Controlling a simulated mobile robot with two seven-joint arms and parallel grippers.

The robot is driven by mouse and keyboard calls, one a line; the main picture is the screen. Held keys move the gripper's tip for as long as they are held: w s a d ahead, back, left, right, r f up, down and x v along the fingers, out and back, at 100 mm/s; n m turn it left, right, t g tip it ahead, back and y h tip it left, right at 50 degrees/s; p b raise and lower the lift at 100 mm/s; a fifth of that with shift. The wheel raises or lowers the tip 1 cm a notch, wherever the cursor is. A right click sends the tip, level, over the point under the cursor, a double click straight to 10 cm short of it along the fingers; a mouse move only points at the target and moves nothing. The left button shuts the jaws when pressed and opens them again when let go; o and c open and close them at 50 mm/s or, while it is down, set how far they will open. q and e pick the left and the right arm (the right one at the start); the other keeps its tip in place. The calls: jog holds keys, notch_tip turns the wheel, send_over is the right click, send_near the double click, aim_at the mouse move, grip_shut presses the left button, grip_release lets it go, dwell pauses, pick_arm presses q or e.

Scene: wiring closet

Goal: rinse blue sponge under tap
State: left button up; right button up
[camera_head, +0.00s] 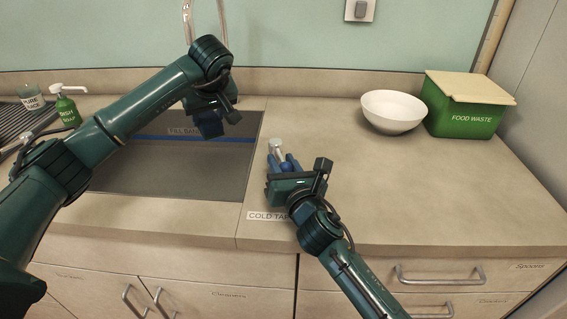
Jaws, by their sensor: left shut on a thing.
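My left gripper (210,122) is over the sink (170,178), pointing down below the metal tap (187,18). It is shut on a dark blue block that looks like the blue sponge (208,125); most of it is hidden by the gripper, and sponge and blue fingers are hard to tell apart. My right gripper (283,162) is at the counter right of the sink. Its blue fingers are apart, just by a small pale metal knob (276,146) near the "COLD TAP" label (262,216). Whether they touch the knob cannot be told. No running water can be made out.
A white bowl (393,111) and a green food waste bin (462,118) with a tan board on top stand at the back right. A green soap bottle (67,110) and a clear bottle (31,98) stand at the left. The right counter (440,190) is clear.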

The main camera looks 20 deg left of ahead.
jog(key=o, duration=0.4)
jog(key=shift+o, duration=0.2)
jog(key=v, duration=1.2)
